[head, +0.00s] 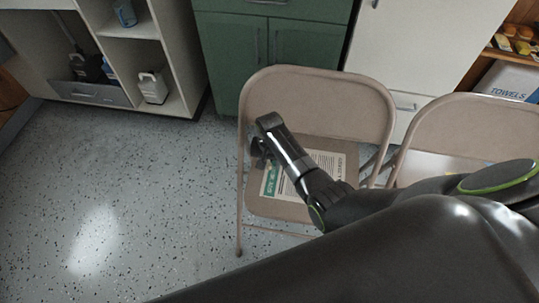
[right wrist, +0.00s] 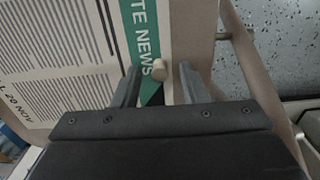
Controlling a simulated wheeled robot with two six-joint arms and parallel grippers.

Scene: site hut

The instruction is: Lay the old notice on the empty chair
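The notice is a printed sheet (head: 328,163) with a green band; it lies on the seat of the left tan folding chair (head: 318,93). In the right wrist view the notice (right wrist: 60,45) shows text columns, "20 NOV" and part of a green heading. A small tan knob (right wrist: 159,70) stands at its green band. My right gripper (head: 259,151) is low over the left part of this seat. In the right wrist view the gripper (right wrist: 158,80) is open, with its fingers apart on both sides of the knob and visible gaps. My left gripper is not in view.
A second folding chair (head: 474,118) stands to the right, with pale papers (head: 437,166) on its seat, partly hidden by my arm. Cabinets (head: 270,42) and shelves stand close behind the chairs. The speckled floor (head: 120,190) on the left is clear.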

